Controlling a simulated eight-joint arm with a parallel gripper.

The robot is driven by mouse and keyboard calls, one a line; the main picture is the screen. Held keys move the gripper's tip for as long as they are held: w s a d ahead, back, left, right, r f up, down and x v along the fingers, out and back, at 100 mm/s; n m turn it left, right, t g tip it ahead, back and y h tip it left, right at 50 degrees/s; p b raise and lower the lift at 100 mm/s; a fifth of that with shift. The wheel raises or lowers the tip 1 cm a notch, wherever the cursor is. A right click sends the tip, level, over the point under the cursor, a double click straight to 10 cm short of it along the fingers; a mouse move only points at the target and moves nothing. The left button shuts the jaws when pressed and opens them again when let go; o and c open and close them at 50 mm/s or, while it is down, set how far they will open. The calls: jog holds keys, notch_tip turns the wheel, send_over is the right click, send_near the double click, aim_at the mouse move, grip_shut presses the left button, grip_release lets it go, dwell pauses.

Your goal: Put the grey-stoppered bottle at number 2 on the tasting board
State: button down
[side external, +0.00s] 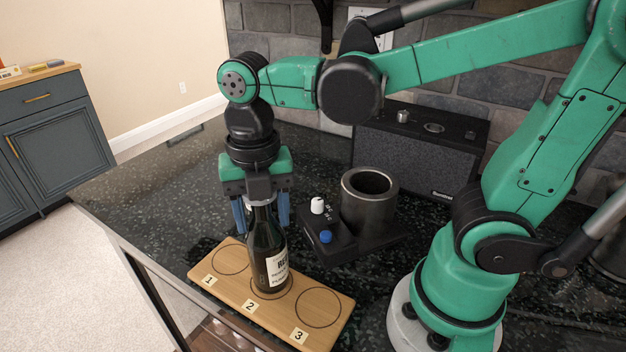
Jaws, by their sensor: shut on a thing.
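A dark bottle (266,245) with a white label stands upright over the middle circle of the wooden tasting board (323,334), beside the tag marked 2. Its base is within or just above that circle; I cannot tell whether it bears fully on the wood. My gripper (262,213) points down from above, with its blue fingers on either side of the bottle's neck, shut on it. The bottle's top and stopper are mostly hidden by the gripper. Circles 1 (230,260) and 3 (318,307) are empty.
Right of the bottle is a low black block (345,250) with a white knob (317,205) and a blue knob (325,237), with a metal cylinder (354,211) at its back. A black speaker (415,155) stands behind. The counter's front edge runs close by the board.

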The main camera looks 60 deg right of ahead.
jog(key=shift+f, duration=0.15)
jog(key=shift+c, duration=1.1)
grip_release()
notch_tip(320, 180, up, 12)
jog(key=shift+r, duration=0.2)
